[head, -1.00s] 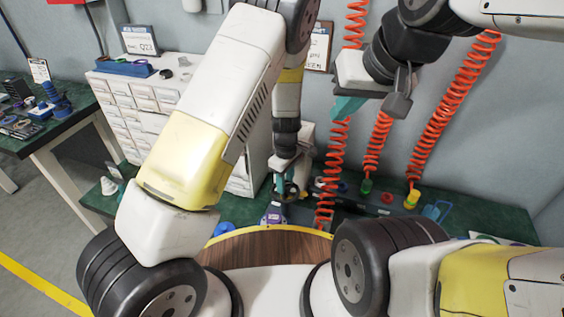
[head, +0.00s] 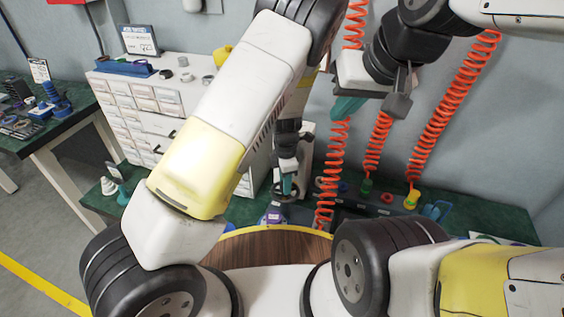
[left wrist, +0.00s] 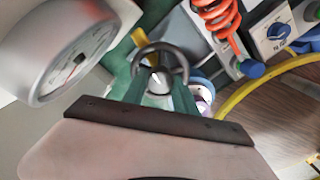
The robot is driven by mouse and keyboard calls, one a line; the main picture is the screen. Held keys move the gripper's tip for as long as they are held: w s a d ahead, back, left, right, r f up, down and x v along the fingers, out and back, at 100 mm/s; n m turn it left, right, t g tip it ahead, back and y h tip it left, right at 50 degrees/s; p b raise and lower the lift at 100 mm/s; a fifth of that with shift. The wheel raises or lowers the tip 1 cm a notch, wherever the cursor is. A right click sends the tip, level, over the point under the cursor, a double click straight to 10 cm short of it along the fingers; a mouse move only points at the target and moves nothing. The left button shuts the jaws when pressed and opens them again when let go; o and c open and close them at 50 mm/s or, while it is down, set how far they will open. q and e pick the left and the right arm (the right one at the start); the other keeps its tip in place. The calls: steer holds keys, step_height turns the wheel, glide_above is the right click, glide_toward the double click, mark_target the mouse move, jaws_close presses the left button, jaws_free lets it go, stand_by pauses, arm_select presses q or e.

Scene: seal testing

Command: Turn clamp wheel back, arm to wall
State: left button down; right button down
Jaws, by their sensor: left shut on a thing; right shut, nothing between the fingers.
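The clamp wheel is a dark grey ring with a hub; it shows in the left wrist view (left wrist: 160,65) and small in the head view (head: 283,191). My left gripper (left wrist: 158,98) has its green fingers shut on the clamp wheel, low at the back of the workbench. It also shows in the head view (head: 287,184). My right gripper (head: 346,108) is shut and empty, raised in front of the wall. The parts below the wheel are mostly hidden by the gripper and palm.
A round gauge (left wrist: 70,50) stands close beside the left gripper. Orange coiled hoses (head: 455,95) hang in front of the wall. A white drawer cabinet (head: 140,100) stands behind my left arm. A wooden surface with a yellow rim (head: 270,246) lies in front.

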arm_select(q)
steer(key=shift+n, duration=0.6)
steer(key=c, duration=1)
jaws_free()
steer(key=shift+o, duration=0.2)
step_height(320, 180, up, 8)
steer(key=shift+f, duration=0.25)
steer(key=shift+r, duration=0.15)
